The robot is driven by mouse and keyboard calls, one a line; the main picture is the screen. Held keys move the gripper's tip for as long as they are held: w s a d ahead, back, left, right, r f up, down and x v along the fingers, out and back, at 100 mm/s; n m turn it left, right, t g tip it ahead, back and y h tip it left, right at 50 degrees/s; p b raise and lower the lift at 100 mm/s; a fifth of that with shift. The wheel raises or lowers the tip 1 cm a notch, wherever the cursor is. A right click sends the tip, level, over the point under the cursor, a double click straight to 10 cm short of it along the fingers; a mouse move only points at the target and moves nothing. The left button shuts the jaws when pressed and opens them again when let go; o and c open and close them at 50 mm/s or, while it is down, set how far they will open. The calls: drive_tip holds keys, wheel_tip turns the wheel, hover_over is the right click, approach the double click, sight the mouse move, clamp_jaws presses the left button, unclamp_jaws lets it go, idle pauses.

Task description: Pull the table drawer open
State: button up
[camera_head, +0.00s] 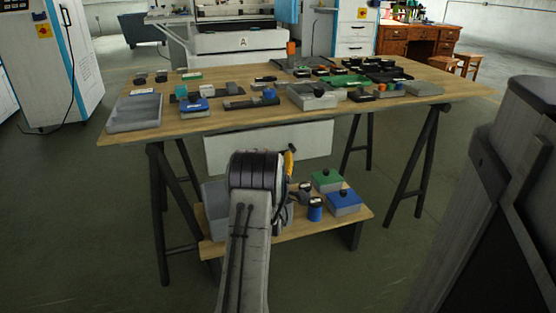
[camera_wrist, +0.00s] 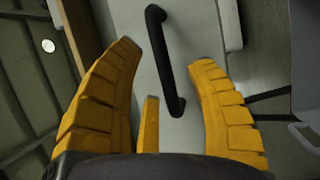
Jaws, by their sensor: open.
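The table drawer's pale front panel (camera_head: 312,142) is below the wooden tabletop in the head view, partly hidden by my arm. In the wrist view, the drawer front (camera_wrist: 200,30) fills the middle and carries a black bar handle (camera_wrist: 164,62). My gripper (camera_wrist: 168,56) is open, its yellow fingers on either side of the handle. The handle lies between them with visible gaps on both sides.
The wooden table (camera_head: 450,92) carries a grey tray (camera_head: 134,113) and several small parts. Its black trestle legs (camera_head: 160,215) stand on both sides. A lower shelf (camera_head: 345,220) holds a blue box (camera_head: 344,203) and a green one (camera_head: 326,181). Floor at the front left is clear.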

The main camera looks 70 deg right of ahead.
drive_tip(key=shift+b+x, duration=0.45)
drive_tip(key=shift+x, duration=1.3)
drive_tip(key=shift+a, duration=0.1)
clamp_jaws()
